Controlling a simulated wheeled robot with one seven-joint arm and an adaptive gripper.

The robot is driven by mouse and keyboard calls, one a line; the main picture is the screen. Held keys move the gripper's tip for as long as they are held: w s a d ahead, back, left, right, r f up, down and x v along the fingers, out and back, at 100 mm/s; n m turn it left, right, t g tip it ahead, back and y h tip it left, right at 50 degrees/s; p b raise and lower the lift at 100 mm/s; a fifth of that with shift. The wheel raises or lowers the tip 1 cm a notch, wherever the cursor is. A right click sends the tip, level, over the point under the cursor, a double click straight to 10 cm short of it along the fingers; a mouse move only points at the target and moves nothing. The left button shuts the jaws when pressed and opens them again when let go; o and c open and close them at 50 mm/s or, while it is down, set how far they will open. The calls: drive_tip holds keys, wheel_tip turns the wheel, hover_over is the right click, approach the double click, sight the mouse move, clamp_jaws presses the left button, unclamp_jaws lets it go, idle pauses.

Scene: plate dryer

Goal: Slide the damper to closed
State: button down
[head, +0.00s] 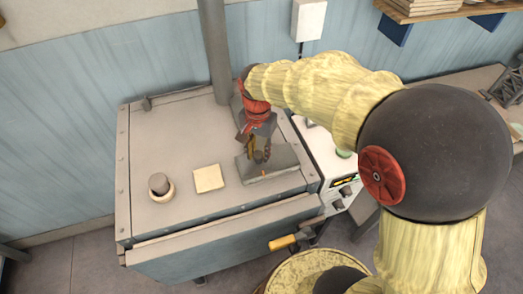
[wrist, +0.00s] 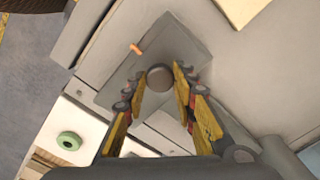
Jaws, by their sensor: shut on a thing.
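The damper is a flat grey plate (head: 282,160) on top of the dryer near its right edge, with a round dark knob that shows in the wrist view (wrist: 160,77). The plate also shows in the wrist view (wrist: 188,38), with a small orange pin (wrist: 136,48) beside the knob. My gripper (head: 259,152) points down at the damper, and its yellow and dark fingers (wrist: 157,84) stand on both sides of the knob, shut on it. In the head view my gripper hides most of the knob.
The dryer top (head: 160,125) carries a round knob (head: 159,185) and a cream square (head: 208,178) left of the damper. A grey pipe (head: 215,50) rises behind. A white control unit (head: 335,165) stands at the right. A wooden handle (head: 283,242) sticks out in front.

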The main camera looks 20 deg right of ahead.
drive_tip(key=c, duration=1.4)
unclamp_jaws()
drive_tip(key=shift+a, duration=0.25)
wheel_tip(320, 180, up, 12)
drive_tip(key=n+t+b, duration=0.2)
drive_tip(key=n+b, duration=0.3)
drive_tip(key=n, duration=0.2)
approach(260, 166)
drive_tip(key=s+d+r, duration=0.1)
drive_tip(key=s+d, duration=0.1)
drive_tip(key=s, duration=0.2)
drive_tip(key=s+d+f+n+t+b, duration=0.1)
drive_tip(key=s+d+f+t+b, duration=0.1)
drive_tip(key=s+f+b, duration=0.5)
drive_tip(key=s+t+b, duration=0.1)
drive_tip(key=s+b, duration=0.2)
drive_tip(key=b, duration=0.2)
drive_tip(key=shift+d+f+n+t, duration=0.3)
drive_tip(key=shift+d+f, duration=0.05)
